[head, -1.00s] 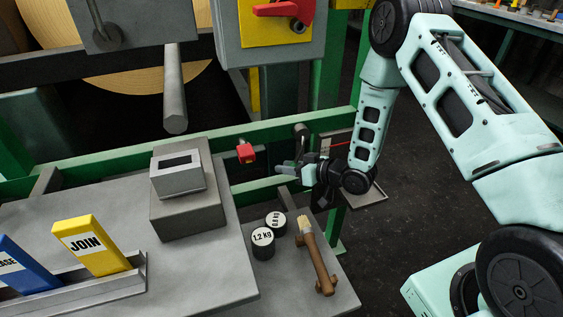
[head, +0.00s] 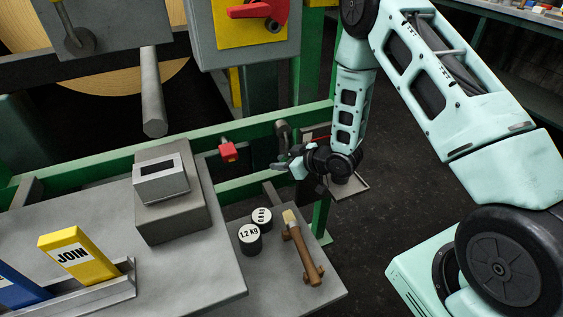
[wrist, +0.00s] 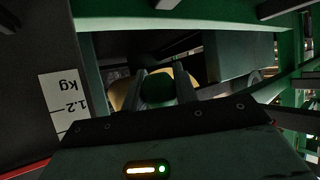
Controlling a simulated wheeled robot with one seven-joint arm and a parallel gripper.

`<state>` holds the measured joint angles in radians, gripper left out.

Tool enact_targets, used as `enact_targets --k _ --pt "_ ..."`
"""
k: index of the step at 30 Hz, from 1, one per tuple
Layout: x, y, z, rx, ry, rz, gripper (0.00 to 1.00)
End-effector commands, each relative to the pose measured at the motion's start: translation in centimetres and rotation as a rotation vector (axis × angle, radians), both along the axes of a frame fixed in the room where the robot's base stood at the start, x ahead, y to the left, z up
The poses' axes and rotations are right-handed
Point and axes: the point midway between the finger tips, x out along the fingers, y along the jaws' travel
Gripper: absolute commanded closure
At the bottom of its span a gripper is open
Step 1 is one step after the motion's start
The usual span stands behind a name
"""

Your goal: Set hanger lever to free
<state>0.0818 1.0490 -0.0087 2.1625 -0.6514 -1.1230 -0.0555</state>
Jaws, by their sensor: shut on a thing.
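My gripper (head: 286,167) is low beside the green rail, below a dark grey round-ended part and to the right of a red block. In the wrist view its two fingers (wrist: 157,88) are closed around a round dark green knob (wrist: 157,90), which I take to be the hanger lever's end. The rest of the lever is hidden by the fingers and my wrist. A white scale plate (wrist: 62,105) marked "1.2 kg" stands left of the fingers in the wrist view, and a red strip shows at its lower left edge.
A grey shelf (head: 275,285) below my gripper holds two dark weights (head: 250,238) and a brown-handled brush (head: 303,258). The green rail (head: 120,160) runs behind. A red switch handle (head: 262,12) is above. Dark floor lies open to the right.

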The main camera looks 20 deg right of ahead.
Motion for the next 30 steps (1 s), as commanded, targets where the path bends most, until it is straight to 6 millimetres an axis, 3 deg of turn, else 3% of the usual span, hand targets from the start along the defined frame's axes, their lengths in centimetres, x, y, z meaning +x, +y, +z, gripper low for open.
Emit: enact_targets --k 3,4,6,17,23,30 --pt "0.0 -0.3 0.0 -0.004 0.002 -0.004 1.00" --pt "0.0 -0.3 -0.1 -0.004 0.002 -0.004 0.63" --pt "0.0 -0.3 -0.1 -0.004 0.001 -0.004 0.50" --pt "-0.3 -0.4 0.3 -0.001 0.000 -0.003 0.50" --pt "-2.7 -2.0 1.9 -0.002 0.001 -0.006 0.50" --pt "-6.8 -4.8 4.7 -0.002 0.002 -0.009 0.50"
